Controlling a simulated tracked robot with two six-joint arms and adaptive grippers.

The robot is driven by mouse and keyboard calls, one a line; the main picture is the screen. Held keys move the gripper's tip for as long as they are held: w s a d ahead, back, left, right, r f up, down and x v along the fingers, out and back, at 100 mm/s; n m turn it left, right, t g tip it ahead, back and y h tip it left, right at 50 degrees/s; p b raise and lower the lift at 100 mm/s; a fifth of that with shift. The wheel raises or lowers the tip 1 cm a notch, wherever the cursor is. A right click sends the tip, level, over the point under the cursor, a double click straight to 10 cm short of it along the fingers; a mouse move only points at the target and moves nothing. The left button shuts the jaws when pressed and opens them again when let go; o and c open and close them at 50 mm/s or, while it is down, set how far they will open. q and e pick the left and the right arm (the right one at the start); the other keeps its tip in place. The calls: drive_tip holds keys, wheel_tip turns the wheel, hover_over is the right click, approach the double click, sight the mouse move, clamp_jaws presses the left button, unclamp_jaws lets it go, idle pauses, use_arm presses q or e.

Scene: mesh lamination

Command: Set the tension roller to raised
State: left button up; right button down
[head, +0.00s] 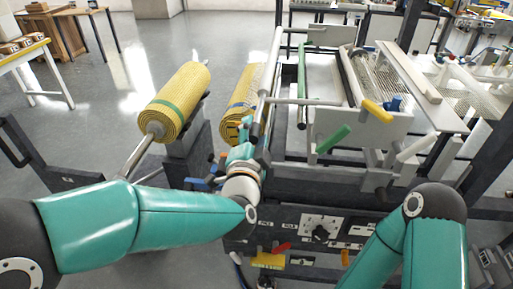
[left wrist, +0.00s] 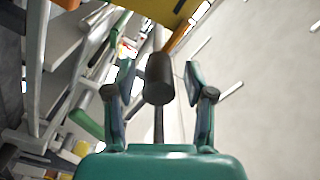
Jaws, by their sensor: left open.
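My left gripper (head: 243,128) is at the left end of the laminating machine (head: 345,125), beside the second yellow mesh roll; it is partly hidden by its own wrist. In the left wrist view the left gripper (left wrist: 160,85) is open. A dark cylindrical grip (left wrist: 158,78) on a thin rod shows between its two fingers, with a visible gap on both sides. I cannot tell its depth or make out which part is the tension roller. A yellow handle (head: 377,111) and a green handle (head: 333,139) stick out of the machine's front. My right gripper is out of view.
A yellow mesh roll (head: 178,100) sits on a stand at left; another roll (head: 240,98) is behind my gripper. A control panel (head: 320,228) with a dial and a red lever (head: 282,246) is below. The floor (head: 100,85) at left is clear.

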use_arm(q)
drive_tip(key=s+a, duration=0.2)
drive_tip(key=s, duration=0.9)
drive_tip(key=shift+a, duration=0.15)
drive_tip(key=shift+f, duration=0.1)
